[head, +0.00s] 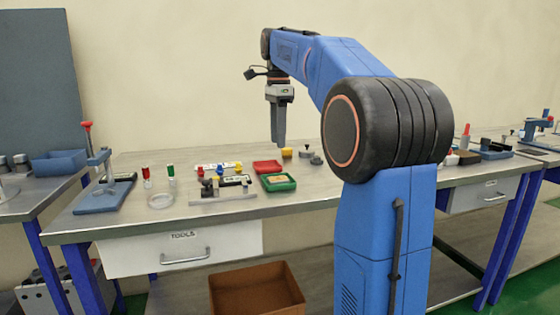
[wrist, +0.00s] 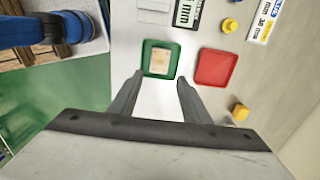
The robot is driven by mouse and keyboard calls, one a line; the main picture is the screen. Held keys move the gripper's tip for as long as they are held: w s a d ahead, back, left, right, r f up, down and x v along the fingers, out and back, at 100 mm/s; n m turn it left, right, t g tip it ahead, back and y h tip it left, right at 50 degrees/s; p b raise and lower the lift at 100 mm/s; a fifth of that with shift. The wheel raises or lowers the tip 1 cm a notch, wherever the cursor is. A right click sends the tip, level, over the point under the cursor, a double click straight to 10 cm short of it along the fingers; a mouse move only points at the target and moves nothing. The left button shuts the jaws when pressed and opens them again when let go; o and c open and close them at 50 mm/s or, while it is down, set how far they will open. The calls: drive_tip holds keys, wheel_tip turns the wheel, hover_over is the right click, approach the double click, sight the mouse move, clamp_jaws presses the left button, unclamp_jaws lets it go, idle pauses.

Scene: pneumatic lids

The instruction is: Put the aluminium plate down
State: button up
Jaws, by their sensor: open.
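My gripper (head: 278,143) hangs over the workbench (head: 325,180), pointing down, in the head view. In the wrist view my gripper (wrist: 160,77) has its two fingers spread apart, with nothing held between them. A green tray (wrist: 146,62) lies just past the fingertips and holds a flat tan piece (wrist: 159,60) with small marks. The green tray (head: 262,184) also shows in the head view. I cannot tell whether the tan piece is the aluminium plate, and no other piece is clearly that plate.
A red tray (wrist: 215,67) lies beside the green one. A yellow block (wrist: 240,112) is to the right. Red- and green-topped bottles, a clear dish (head: 160,201) and a blue stand (head: 102,200) occupy the bench's left.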

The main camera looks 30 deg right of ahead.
drive_tip(key=s+a+f+n+t, duration=0.1)
drive_tip(key=s+a+f+n, duration=0.4)
drive_tip(key=s+f, duration=0.5)
drive_tip(key=s+a+f+n+t, duration=0.2)
drive_tip(key=s+a+f+n, duration=0.3)
drive_tip(key=s+f+n, duration=0.4)
drive_tip(key=s+a+f+n+t, duration=0.1)
drive_tip(key=s+a+f+n, duration=0.4)
drive_tip(key=s+f, duration=0.6)
drive_tip(key=shift+a+n+t, duration=0.4)
drive_tip(key=shift+n, duration=0.7)
drive_tip(key=shift+s, duration=0.1)
